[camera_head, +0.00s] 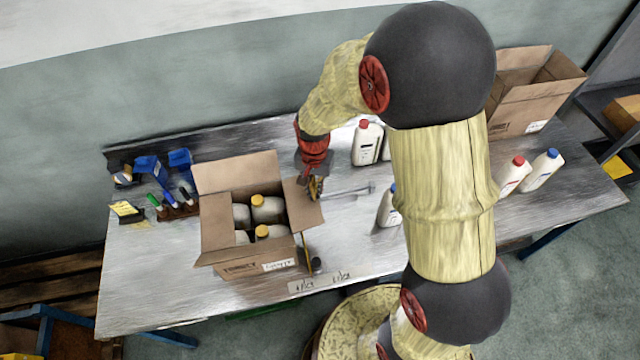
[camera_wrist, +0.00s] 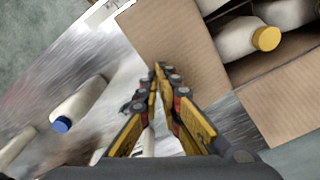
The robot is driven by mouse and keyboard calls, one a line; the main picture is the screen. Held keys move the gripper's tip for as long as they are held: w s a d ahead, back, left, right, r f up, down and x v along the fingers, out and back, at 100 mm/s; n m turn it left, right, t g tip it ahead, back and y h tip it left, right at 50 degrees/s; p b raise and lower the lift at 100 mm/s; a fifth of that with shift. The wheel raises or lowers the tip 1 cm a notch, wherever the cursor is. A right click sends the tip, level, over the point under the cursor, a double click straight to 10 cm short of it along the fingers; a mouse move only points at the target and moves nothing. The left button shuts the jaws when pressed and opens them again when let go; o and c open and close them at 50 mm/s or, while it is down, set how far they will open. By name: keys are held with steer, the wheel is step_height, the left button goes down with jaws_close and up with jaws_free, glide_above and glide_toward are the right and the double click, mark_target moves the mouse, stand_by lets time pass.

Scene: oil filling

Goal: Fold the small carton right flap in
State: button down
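The small cardboard carton (camera_head: 250,268) stands on the left part of the metal table with its flaps spread open. Several bottles with yellow caps (camera_head: 262,231) are inside. Its right flap (camera_head: 302,208) sticks outward to the right; this flap also shows in the wrist view (camera_wrist: 185,45). My gripper (camera_head: 316,190) is at the outer edge of the right flap, pointing down. In the wrist view its yellow fingers (camera_wrist: 158,72) come together at the tips, in front of the flap's edge. I see nothing between them, and I cannot tell whether they touch the flap.
White bottles stand right of the carton, one with a red cap (camera_head: 366,145) and one with a blue cap (camera_head: 388,208). A larger open carton (camera_head: 525,105) is at the back right. Blue bins (camera_head: 150,168) and markers lie left. A dark-ended tool (camera_head: 316,265) is near the carton's front right corner.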

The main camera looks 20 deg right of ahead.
steer(key=w+a, duration=0.1)
steer(key=a, duration=1.3)
steer(key=shift+w, duration=0.3)
steer(key=shift+f, duration=0.1)
steer(key=shift+f+b, duration=1.85)
steer(key=shift+f, duration=1.05)
steer(key=shift+r, duration=0.15)
step_height(320, 180, up, 11)
steer(key=p, duration=0.7)
